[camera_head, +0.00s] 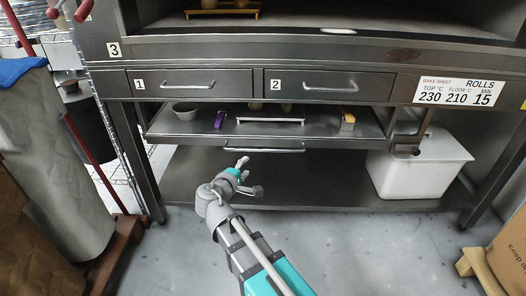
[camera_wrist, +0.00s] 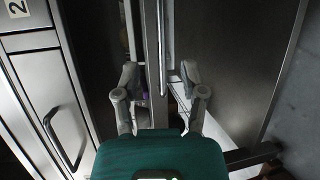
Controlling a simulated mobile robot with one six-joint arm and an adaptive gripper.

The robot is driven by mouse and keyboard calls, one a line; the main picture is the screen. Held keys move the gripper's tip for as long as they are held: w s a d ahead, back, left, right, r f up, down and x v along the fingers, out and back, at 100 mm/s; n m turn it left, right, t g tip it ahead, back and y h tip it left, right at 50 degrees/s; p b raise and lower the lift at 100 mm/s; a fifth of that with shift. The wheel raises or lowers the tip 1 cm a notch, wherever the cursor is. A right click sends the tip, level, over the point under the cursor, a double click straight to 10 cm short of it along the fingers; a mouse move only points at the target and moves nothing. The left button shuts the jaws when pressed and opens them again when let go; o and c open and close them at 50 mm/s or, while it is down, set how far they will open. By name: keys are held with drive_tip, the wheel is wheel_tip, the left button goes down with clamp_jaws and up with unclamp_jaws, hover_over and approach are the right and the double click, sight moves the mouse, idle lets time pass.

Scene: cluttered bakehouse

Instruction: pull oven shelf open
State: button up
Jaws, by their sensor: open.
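The oven shelf (camera_head: 176,129) is a flat metal shelf under the two numbered drawers, with a bar handle (camera_head: 278,150) low on its front edge. My gripper (camera_head: 246,174) is in front of and below that edge, near the handle's left end in the head view. In the wrist view my gripper (camera_wrist: 160,78) is open, with one finger on each side of the shelf's front edge and the handle (camera_wrist: 164,45), which run upright in the picture. No contact is clear, and nothing is held.
On the shelf are a bowl (camera_head: 185,111), a purple item (camera_head: 219,120), a white tray (camera_head: 262,120) and a wood-coloured item (camera_head: 347,121). Drawer 2 (camera_head: 329,85) is shut above. A white bin (camera_head: 419,166) stands right on the lower deck. The floor (camera_head: 390,240) ahead is clear.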

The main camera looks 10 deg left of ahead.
sight(263, 150)
drive_tip(key=shift+w, duration=0.15)
drive_tip(key=b+x, duration=0.2)
drive_tip(key=x, duration=1.1)
drive_tip(key=shift+w+f, duration=0.15)
drive_tip(key=shift+w, duration=0.1)
clamp_jaws()
